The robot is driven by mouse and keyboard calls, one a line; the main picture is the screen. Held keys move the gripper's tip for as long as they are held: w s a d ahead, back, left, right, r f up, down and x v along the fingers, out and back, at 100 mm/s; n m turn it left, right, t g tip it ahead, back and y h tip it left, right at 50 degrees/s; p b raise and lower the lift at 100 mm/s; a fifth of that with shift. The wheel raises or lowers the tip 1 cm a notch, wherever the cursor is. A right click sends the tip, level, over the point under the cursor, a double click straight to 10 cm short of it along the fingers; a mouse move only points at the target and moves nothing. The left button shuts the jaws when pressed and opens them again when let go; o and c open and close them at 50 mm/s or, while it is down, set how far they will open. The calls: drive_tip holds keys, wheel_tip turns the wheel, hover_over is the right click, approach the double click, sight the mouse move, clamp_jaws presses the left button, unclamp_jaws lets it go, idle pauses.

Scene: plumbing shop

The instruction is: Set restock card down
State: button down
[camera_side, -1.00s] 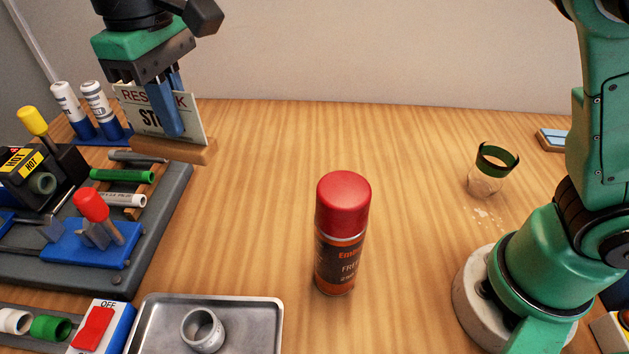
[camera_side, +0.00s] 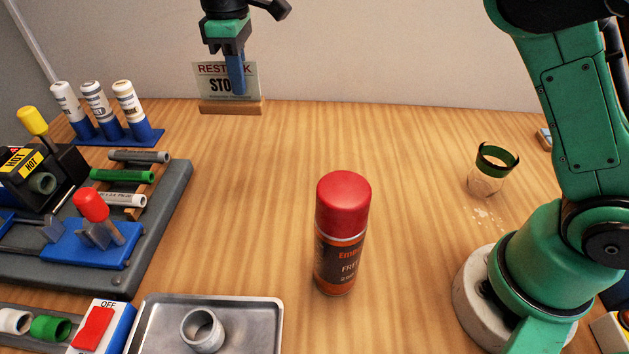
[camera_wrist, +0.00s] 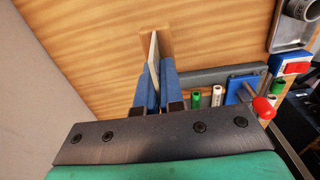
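The restock card (camera_side: 213,82) is a pale sign with red and black print, standing in a wooden base (camera_side: 232,107) at the back of the table, left of centre. My gripper (camera_side: 238,92) points down with its blue fingers shut on the card. In the wrist view, the card (camera_wrist: 154,55) shows edge-on between the two fingers (camera_wrist: 157,75). The card is upright. I cannot tell whether its base touches the table or hangs just above it. The gripper hides part of the lettering.
Several white bottles (camera_side: 97,99) stand in a blue rack at the back left. A grey tool board (camera_side: 165,215) lies at left. A red-capped spray can (camera_side: 342,240) stands in the middle, with a metal tray (camera_side: 265,320) in front. The table right of the card is clear.

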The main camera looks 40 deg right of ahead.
wheel_tip(320, 180, down, 14)
drive_tip(key=shift+f, duration=0.25)
drive_tip(key=shift+f, duration=0.1)
drive_tip(key=c, duration=1)
unclamp_jaws()
